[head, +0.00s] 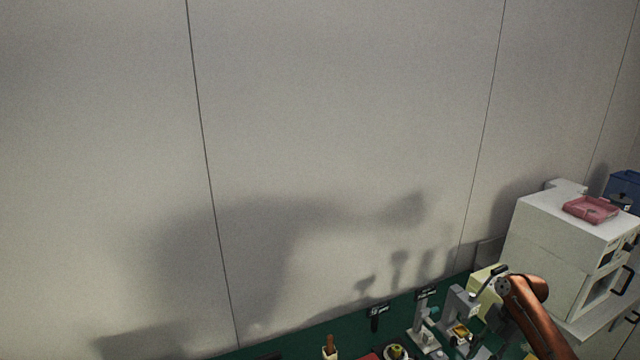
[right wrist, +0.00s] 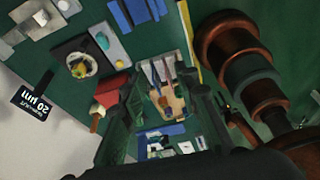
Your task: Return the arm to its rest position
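My right arm (head: 540,320), copper-coloured, comes in at the bottom right of the head view and bends over the bench. Its gripper is hard to make out there. In the right wrist view my right gripper (right wrist: 162,88) has its dark fingers spread apart, with nothing held between them. Beyond the fingers lies a light tray (right wrist: 180,112) with several slim tools. My left arm and gripper are not visible in the head view.
A green bench top (head: 300,345) runs along the pale wall, with small stations and holders on it. A white cabinet (head: 545,245) with a pink tray (head: 591,209) on top stands at right. A blue bin (head: 624,187) is behind it. A "20 µm" sign (right wrist: 33,99) stands at left.

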